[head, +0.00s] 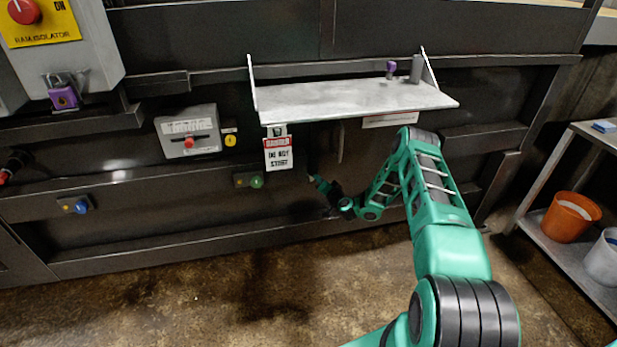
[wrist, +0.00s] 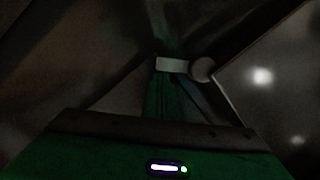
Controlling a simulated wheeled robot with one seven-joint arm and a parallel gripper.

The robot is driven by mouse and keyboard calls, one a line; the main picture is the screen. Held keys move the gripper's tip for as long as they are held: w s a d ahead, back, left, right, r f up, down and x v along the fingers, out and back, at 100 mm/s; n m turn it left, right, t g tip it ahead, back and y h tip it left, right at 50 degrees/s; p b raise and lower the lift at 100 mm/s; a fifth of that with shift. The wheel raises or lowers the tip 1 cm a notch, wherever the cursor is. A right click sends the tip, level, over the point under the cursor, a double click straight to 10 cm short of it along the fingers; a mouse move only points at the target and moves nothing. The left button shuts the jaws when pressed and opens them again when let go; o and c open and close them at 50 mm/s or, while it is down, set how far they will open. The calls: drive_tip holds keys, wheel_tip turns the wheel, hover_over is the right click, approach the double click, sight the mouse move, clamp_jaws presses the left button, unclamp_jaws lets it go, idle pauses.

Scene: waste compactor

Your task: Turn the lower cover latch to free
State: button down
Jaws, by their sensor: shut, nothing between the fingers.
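My gripper (head: 314,180) is low at the machine's dark front, below the grey shelf, and small in the head view. In the dark wrist view its green fingers (wrist: 172,66) are together with nothing visible between them. A round grey knob-like part (wrist: 203,69) appears right beside the fingertips; I cannot tell if they touch. I cannot tell for certain that this is the lower cover latch. In the head view a thin upright bar (head: 340,142) hangs below the shelf, right of and above my gripper. No latch is clearly readable there.
The shelf (head: 350,98) juts out above my gripper. A warning tag (head: 278,155) and green knob (head: 256,181) are left of it. A blue knob (head: 81,206) and grey switch box (head: 188,131) are farther left. A rack with an orange bucket (head: 570,216) stands right.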

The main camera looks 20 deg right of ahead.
drive_tip(key=f+m, duration=0.1)
drive_tip(key=f+m+y, duration=0.1)
drive_tip(key=m, duration=0.1)
drive_tip(key=shift+a+t, duration=0.4)
drive_tip(key=shift+w+a+f+m+t, duration=0.15)
drive_tip(key=shift+a+f+m, duration=0.1)
drive_tip(key=shift+m, duration=0.35)
drive_tip(key=shift+s+a+f+m+t, duration=0.1)
drive_tip(key=shift+a+f+m+t, duration=0.1)
drive_tip(key=shift+m, duration=0.4)
drive_tip(key=shift+w+a+f, duration=0.15)
drive_tip(key=shift+a+f, duration=0.25)
drive_tip(key=shift+a, duration=0.1)
approach(312, 181)
drive_tip(key=s+d, duration=0.1)
drive_tip(key=s+d+f, duration=0.1)
drive_tip(key=s+d, duration=0.1)
drive_tip(key=shift+d+f, duration=0.2)
drive_tip(key=shift+f, duration=0.05)
